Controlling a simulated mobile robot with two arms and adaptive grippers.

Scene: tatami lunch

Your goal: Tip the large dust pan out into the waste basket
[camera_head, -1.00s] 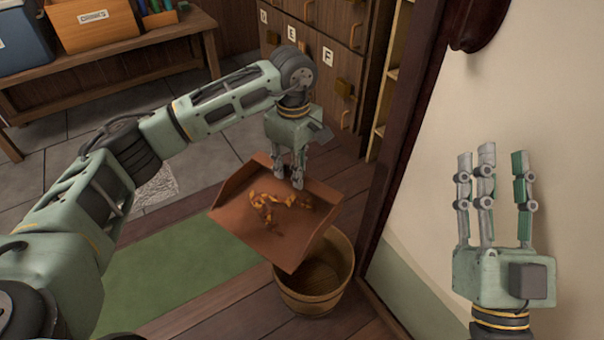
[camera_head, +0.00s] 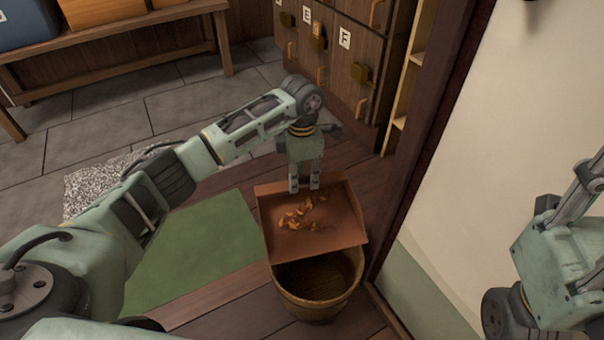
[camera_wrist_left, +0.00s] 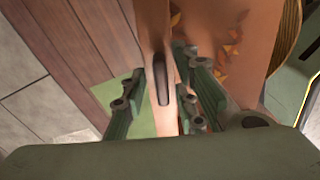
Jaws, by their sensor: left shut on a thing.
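The large dust pan (camera_head: 335,231) is reddish brown and holds a scatter of orange-brown leaf bits (camera_head: 302,214). My left gripper (camera_head: 304,186) is shut on the pan's back edge and holds it above the far rim of the waste basket. The wooden waste basket (camera_head: 318,300) stands on the floor, its open mouth partly covered by the pan. In the left wrist view the fingers (camera_wrist_left: 165,95) close around the pan's back wall, with leaf bits (camera_wrist_left: 228,55) to the right. My right gripper (camera_head: 546,215) is at the right edge, its fingers partly hidden.
A green mat (camera_head: 190,250) lies left of the basket. A pale wall panel (camera_head: 490,120) and a dark post (camera_head: 425,150) stand to the right. Lettered lockers (camera_head: 340,70) are behind, and a bench (camera_head: 120,45) with boxes is at the back left.

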